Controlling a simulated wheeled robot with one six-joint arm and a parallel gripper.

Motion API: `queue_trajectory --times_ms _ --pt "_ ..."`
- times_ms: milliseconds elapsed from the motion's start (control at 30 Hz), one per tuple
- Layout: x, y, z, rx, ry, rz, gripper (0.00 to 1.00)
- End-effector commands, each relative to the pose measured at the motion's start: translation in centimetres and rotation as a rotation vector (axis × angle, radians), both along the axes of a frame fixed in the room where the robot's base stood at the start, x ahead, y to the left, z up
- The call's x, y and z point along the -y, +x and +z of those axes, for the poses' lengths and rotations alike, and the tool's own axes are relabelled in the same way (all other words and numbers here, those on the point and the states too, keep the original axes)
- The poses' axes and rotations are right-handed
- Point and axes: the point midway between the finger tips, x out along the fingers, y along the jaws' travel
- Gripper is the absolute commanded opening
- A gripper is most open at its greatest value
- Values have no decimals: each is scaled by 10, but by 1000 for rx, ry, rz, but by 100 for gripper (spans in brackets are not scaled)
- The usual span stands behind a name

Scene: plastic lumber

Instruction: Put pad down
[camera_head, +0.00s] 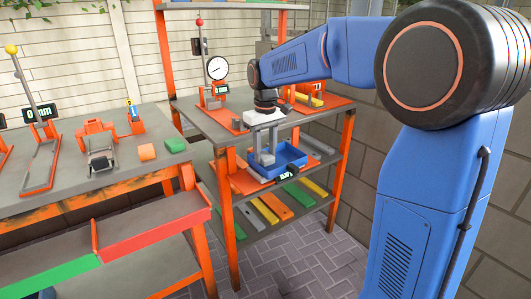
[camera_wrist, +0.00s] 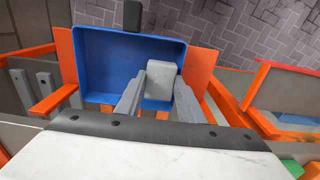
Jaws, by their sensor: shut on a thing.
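My gripper (camera_head: 264,146) reaches down over a blue tray (camera_head: 290,154) on the middle shelf of the orange-framed rack. In the wrist view, the two grey fingers of my gripper (camera_wrist: 159,84) are shut on a small light grey block (camera_wrist: 166,78), which I take to be the pad. The block lies over the right part of the blue tray (camera_wrist: 95,68) in that view. I cannot tell whether it touches the tray floor. The tray sits on an orange base with a small digital display (camera_head: 286,175) in front.
A dial gauge stand (camera_head: 217,70) is on the rack's top shelf, close to my arm. Coloured planks (camera_head: 275,207) lie on the lower shelf. A bench (camera_head: 50,185) at left holds orange fixtures, an orange roll (camera_head: 146,152) and a green piece (camera_head: 175,145). Paved floor is open in front.

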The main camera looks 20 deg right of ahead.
Motion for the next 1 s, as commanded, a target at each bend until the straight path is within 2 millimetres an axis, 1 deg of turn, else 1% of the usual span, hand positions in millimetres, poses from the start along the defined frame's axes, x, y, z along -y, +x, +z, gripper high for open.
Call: queue_trajectory --times_ms 33,367,400,433,467,1000 --pt "1 -3 -17 -30 -8 1 12" --pt "2 -3 -23 -28 -9 1 12" --pt "2 -3 -23 -28 -9 1 44" --pt "2 -3 -23 -28 -9 1 51" --pt "2 -3 -23 -28 -9 1 53" --pt "2 -5 -23 -35 -9 3 53"
